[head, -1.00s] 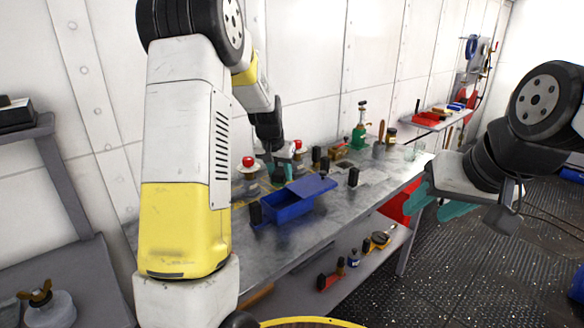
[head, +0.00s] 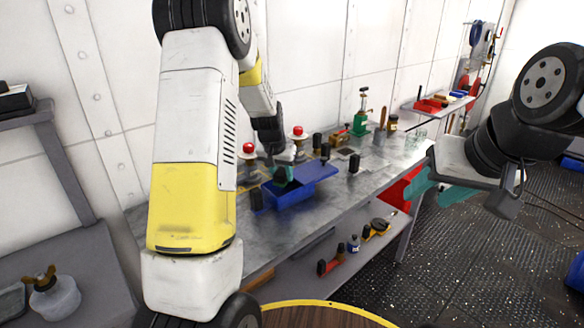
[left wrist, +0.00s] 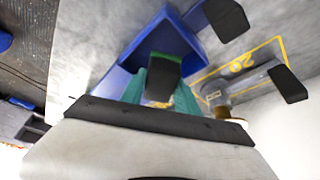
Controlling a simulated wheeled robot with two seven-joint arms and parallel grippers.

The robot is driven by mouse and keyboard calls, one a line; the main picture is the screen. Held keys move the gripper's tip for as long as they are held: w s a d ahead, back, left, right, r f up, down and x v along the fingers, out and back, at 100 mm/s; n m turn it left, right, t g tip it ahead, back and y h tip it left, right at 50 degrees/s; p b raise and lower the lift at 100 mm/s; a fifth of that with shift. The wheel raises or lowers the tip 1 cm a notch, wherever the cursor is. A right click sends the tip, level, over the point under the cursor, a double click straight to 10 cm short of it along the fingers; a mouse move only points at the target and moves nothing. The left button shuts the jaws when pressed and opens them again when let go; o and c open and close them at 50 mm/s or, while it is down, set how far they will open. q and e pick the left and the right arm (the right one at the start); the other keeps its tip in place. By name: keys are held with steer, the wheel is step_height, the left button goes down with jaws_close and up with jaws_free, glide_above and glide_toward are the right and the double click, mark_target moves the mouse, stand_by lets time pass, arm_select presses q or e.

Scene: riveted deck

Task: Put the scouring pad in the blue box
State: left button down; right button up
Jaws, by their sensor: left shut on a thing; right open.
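The blue box (head: 292,198) stands on the metal workbench, its blue lid (head: 318,168) set off to the right side. The box also shows in the left wrist view (left wrist: 186,42). My left gripper (head: 277,172) is directly over the box's open part, pointing down. Its teal fingers are shut on the scouring pad (left wrist: 164,72), a dark block with a green edge. Whether the pad touches the box floor is hidden. My right gripper (head: 425,185) is open and empty, off the bench's right front edge.
Black upright posts (head: 355,162) stand near the box. Red-topped items (head: 298,132) stand behind it, and a green bottle-like tool (head: 361,118) further back. A lower shelf (head: 310,268) holds several tools.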

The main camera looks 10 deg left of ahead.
mark_target(278, 176)
arm_select(q)
steer(key=shift+f, duration=3.35)
steer(key=c, duration=0.8)
jaws_free()
steer(key=shift+v, duration=3.85)
